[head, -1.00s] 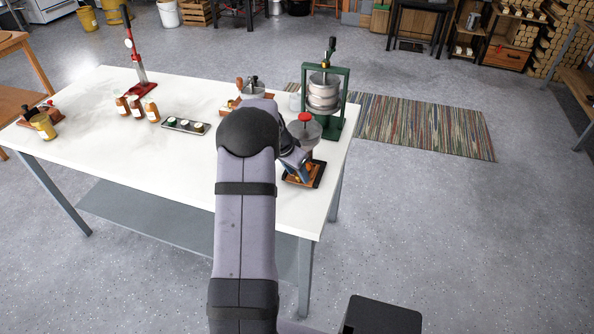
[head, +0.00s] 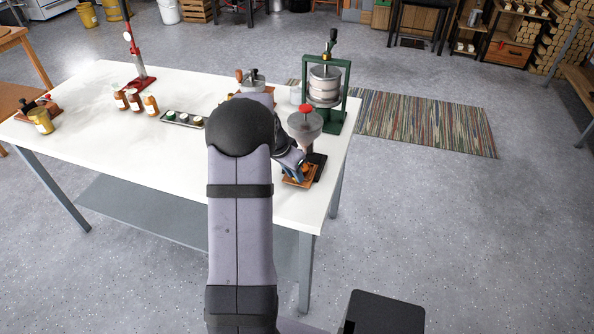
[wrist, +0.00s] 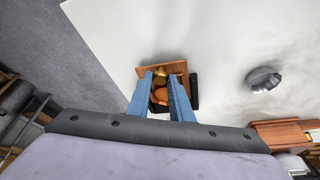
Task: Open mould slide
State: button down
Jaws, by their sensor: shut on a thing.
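The press with a grey hopper (head: 305,122) and red knob stands at the right front of the white table. At its foot is a black base (head: 319,162). A brown wooden slide (head: 300,180) sticks out from this base toward the front left; it also shows in the wrist view (wrist: 148,70). My gripper (head: 290,172) is low beside it, partly hidden by my arm. In the wrist view my blue fingers (wrist: 161,88) are shut on an orange-brown piece (wrist: 160,97) at the slide. A brass-coloured part lies just beyond; the exact grip is partly hidden.
A green-framed press (head: 325,85) stands behind the hopper. A small dark tray (head: 182,119) and several amber bottles (head: 135,100) are to the left, with a red lever stand (head: 138,75) behind. The white tabletop (head: 150,165) is clear at the front.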

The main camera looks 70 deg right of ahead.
jog(key=a+b, duration=0.4)
jog(key=a, duration=0.3)
jog(key=c, duration=1.6)
grip_release()
jog(key=v, duration=0.7)
jog(key=shift+r, duration=0.2)
